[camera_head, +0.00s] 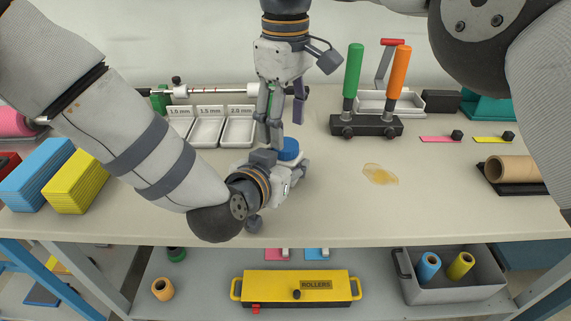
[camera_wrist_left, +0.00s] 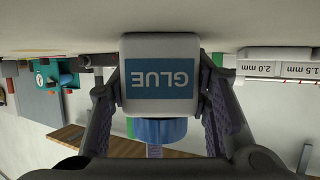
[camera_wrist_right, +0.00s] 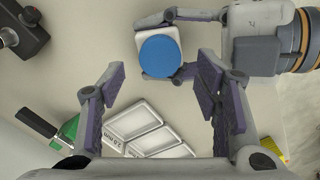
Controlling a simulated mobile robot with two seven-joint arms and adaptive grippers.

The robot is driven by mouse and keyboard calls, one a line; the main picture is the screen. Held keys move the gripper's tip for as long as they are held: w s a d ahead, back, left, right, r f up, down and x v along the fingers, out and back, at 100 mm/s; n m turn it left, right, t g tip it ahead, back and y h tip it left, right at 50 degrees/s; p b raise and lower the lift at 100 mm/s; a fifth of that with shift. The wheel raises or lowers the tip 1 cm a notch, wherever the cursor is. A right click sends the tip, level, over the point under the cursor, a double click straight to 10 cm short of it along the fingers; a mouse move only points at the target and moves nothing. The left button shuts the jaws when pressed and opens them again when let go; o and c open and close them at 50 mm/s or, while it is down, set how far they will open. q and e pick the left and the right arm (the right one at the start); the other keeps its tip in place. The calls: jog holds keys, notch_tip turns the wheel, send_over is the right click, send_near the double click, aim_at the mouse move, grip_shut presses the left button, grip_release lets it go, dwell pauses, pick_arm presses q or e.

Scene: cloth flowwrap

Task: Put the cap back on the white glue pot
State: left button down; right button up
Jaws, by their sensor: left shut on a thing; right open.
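The white glue pot (camera_wrist_left: 160,50) has a blue "GLUE" label and shows upside down in the left wrist view. My left gripper (camera_head: 280,166) is shut around the pot's sides at the table's front middle. The blue cap (camera_head: 288,149) sits on top of the pot; it also shows in the left wrist view (camera_wrist_left: 160,130) and from above in the right wrist view (camera_wrist_right: 160,56). How tightly it is seated I cannot tell. My right gripper (camera_head: 280,118) points down, open and empty, just above and behind the cap. Its fingers are apart from the cap.
White trays (camera_head: 206,131) marked in mm stand behind the grippers. A rack (camera_head: 366,126) with green and orange handles stands to the right. An amber puddle (camera_head: 380,174) lies on the table (camera_head: 340,215). Blue and yellow blocks (camera_head: 79,182) stand left.

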jog(key=shift+r, duration=0.4)
jog(key=shift+c, duration=0.3)
jog(key=n, duration=0.2)
jog(key=shift+s+a+r+n, duration=0.1)
jog(key=shift+a+r+n, duration=0.2)
jog(key=shift+r+n, duration=0.1)
jog(key=n, duration=0.1)
jog(key=r+n, duration=0.1)
jog(key=n, duration=0.3)
jog(key=shift+r, duration=0.3)
jog(key=n, duration=0.2)
jog(key=r+n, duration=0.1)
jog(key=shift+d+n, duration=0.3)
jog(key=shift+n, duration=0.1)
